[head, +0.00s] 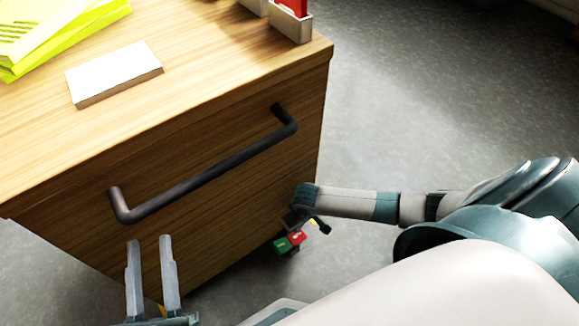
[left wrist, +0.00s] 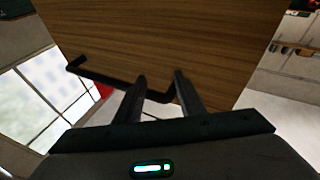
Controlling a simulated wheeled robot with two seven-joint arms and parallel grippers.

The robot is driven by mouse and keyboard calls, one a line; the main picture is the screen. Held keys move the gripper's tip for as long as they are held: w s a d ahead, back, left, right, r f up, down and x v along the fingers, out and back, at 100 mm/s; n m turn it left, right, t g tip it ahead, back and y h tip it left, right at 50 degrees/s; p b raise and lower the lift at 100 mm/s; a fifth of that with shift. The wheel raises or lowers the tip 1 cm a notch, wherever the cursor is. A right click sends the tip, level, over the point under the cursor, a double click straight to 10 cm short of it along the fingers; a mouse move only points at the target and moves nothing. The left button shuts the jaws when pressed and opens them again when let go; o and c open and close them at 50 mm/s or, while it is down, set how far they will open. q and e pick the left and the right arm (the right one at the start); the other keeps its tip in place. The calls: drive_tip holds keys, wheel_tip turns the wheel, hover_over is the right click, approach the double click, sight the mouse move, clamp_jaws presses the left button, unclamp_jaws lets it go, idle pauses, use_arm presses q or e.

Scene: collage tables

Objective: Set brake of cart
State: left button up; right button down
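The cart (head: 225,165) is a wooden box with a dark bar handle (head: 205,172) across its front; the handle also shows in the left wrist view (left wrist: 105,80). A small brake pedal, red and green (head: 289,242), sits low at the cart's right front corner. My right gripper (head: 308,221) is just above the pedal; its fingers are small and dark, and I cannot tell whether they touch the pedal. My left gripper (head: 151,262) is open and empty in front of the cart, below the handle's left end. Its parted fingers also show in the left wrist view (left wrist: 163,92).
On the cart top lie a white block (head: 114,74), a yellow-green stack (head: 50,35) and a holder with a red item (head: 291,20). The grey floor (head: 440,100) right of the cart is clear. My right arm crosses the lower right.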

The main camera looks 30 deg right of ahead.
drive_tip(key=shift+r, duration=0.15)
drive_tip(key=shift+r+p, duration=0.2)
drive_tip(key=shift+p, duration=0.2)
use_arm(q)
wheel_tip(320, 180, down, 11)
drive_tip(key=a+g+y+p, duration=0.1)
drive_tip(key=g+y+p, duration=0.1)
drive_tip(key=g, duration=0.4)
drive_tip(key=shift+w+a+r+g, duration=0.15)
drive_tip(key=shift+w+a+g, duration=0.15)
drive_tip(key=shift+w+a, duration=0.1)
use_arm(e)
drive_tip(key=shift+r, duration=0.85)
